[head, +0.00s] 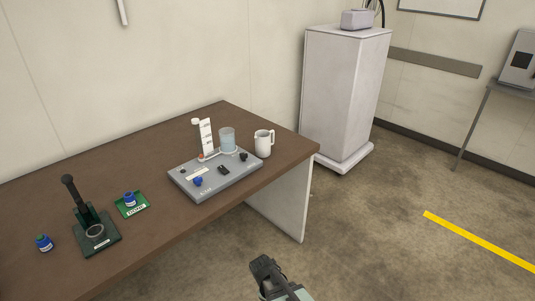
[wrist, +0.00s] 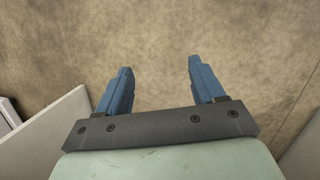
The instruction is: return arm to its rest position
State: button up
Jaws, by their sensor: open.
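My gripper (wrist: 160,80) is open and empty in the wrist view, its two blue fingers spread apart over bare floor. In the head view my gripper (head: 262,264) shows at the bottom middle, off the table's front edge and apart from everything on it. The brown table (head: 150,160) stands to the left with all the items on it.
A white cabinet (head: 342,95) stands behind. Floor at right is clear.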

jog(key=s+d+f+m+g+y, duration=0.1)
jog(key=s+d+f+m+g, duration=0.1)
jog(key=s, duration=0.6)
jog(key=s+d+f+m+g+y, duration=0.1)
jog(key=s+d+f+m+g, duration=0.1)
jog(key=s+d+f+m, duration=0.3)
jog(key=s+d+f+m+g, duration=0.2)
jog(key=s+d+f+m, duration=0.2)
jog(key=s, duration=0.7)
jog(key=d+f, duration=0.1)
jog(key=d, duration=0.1)
jog(key=shift+s+d+f+y, duration=0.35)
jog(key=shift+y, duration=0.05)
